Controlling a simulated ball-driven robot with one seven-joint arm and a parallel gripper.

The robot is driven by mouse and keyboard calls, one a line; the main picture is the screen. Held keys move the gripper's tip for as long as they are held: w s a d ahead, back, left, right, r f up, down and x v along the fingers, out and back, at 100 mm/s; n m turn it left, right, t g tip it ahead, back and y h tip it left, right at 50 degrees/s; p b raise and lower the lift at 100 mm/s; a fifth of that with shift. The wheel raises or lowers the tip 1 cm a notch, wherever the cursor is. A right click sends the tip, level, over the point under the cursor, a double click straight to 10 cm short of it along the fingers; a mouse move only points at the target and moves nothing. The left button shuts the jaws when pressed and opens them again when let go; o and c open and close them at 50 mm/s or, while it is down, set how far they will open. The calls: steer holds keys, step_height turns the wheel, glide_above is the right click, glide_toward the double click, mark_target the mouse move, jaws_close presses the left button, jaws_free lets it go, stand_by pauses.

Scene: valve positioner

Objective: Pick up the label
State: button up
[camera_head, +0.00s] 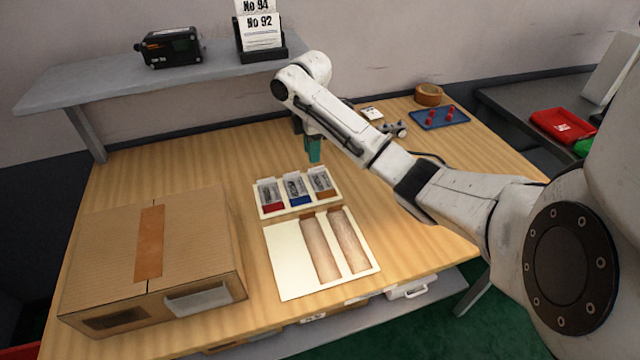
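White labels printed "No 94" and "No 92" (264,32) stand upright in a black holder (267,53) on the raised shelf, at the top of the view. The upper label is cut off by the picture's edge. My gripper (313,158) points down over the wooden table, below and to the right of the holder and apart from it. Its teal fingertips show beyond the tray with small parts. My arm link hides most of the gripper, and the gap between the fingers cannot be made out.
A closed cardboard box (195,235) fills the table's left side. A cream tray with small parts (263,188) and a larger cream tray (284,258) lie mid-table. A black device (171,48) sits on the shelf (110,85). A blue tray (428,122) and tape roll (428,94) lie back right.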

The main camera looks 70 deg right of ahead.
mark_target(313, 174)
steer(key=shift+f, duration=2.8)
jaws_close()
